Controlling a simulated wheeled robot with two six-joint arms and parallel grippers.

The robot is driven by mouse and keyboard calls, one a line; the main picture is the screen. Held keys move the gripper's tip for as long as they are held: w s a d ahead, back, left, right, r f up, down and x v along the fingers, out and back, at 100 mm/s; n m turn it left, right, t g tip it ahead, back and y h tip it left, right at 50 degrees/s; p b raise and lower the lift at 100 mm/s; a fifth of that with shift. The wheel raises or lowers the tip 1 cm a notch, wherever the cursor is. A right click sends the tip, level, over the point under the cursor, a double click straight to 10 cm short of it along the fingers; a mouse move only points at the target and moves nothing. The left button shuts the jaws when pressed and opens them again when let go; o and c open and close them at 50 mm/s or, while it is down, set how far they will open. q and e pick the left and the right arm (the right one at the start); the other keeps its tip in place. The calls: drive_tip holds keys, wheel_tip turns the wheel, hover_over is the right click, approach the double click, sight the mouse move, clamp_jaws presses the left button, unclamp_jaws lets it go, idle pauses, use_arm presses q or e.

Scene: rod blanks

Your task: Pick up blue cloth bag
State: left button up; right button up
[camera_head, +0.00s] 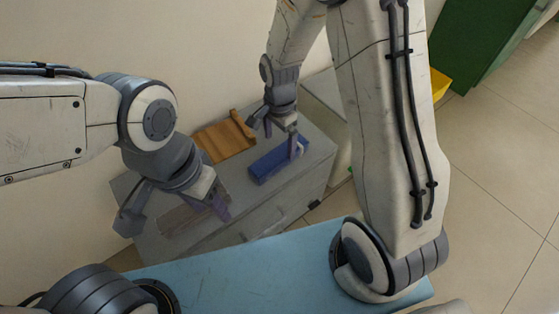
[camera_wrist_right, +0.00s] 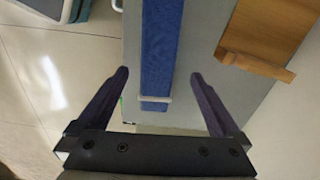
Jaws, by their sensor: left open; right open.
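The blue cloth bag (camera_head: 272,164) is a long, narrow blue shape lying on the grey cabinet top (camera_head: 318,148). In the right wrist view the bag (camera_wrist_right: 161,45) runs lengthwise between the fingers, with a pale band across its near end. My right gripper (camera_head: 276,133) is open above the bag, its fingers on either side in the picture. It also shows in the right wrist view (camera_wrist_right: 160,78), and whether it touches the bag cannot be told. My left gripper (camera_head: 175,214) is open and empty over the left part of the cabinet top.
A brown wooden tray (camera_head: 225,137) lies beside the bag; it also shows in the right wrist view (camera_wrist_right: 268,30). A dull brown flat piece (camera_head: 180,221) lies under my left gripper. A light blue surface (camera_head: 250,268) is in front. A wall stands behind the cabinet.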

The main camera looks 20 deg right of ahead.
sight(279, 153)
drive_tip(key=f+b, duration=0.1)
drive_tip(key=f, duration=0.1)
drive_tip(key=f+b, duration=0.1)
drive_tip(key=f, duration=0.1)
drive_tip(key=f+b, duration=0.1)
drive_tip(key=f, duration=0.1)
drive_tip(key=shift+s+a+f, duration=0.1)
drive_tip(key=shift+s, duration=0.15)
drive_tip(key=shift+c, duration=0.3)
drive_tip(key=c, duration=1.4)
drive_tip(key=shift+o, duration=0.2)
drive_tip(key=shift+r, duration=0.2)
